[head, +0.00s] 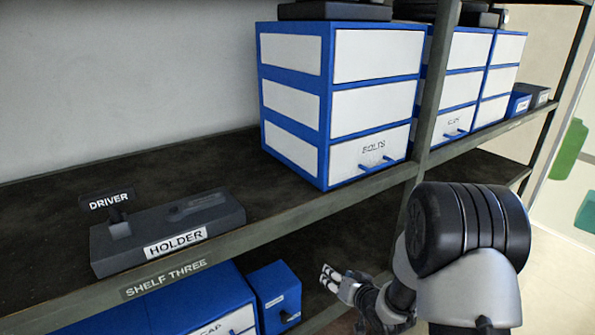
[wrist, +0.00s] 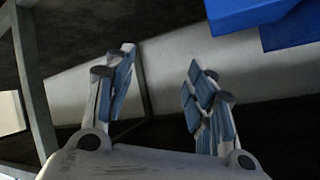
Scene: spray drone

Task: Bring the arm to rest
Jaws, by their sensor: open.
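My gripper (head: 328,278) is at the lower middle of the head view, in front of the opening below shelf three. The wrist view shows its two fingers (wrist: 162,62) spread apart with nothing between them. My arm comes in from the lower right and is bent. The black driver (head: 108,201) stands at the left end of the grey holder (head: 215,219) on the shelf, to the left of my gripper and above it.
A blue and white drawer cabinet (head: 345,100) marked BOLTS stands on shelf three (head: 60,222), with similar cabinets to its right. Blue bins (head: 277,292) sit on the lower level beside my gripper. A shelf post (head: 436,85) rises behind my arm. Blue corners (wrist: 250,12) show in the wrist view.

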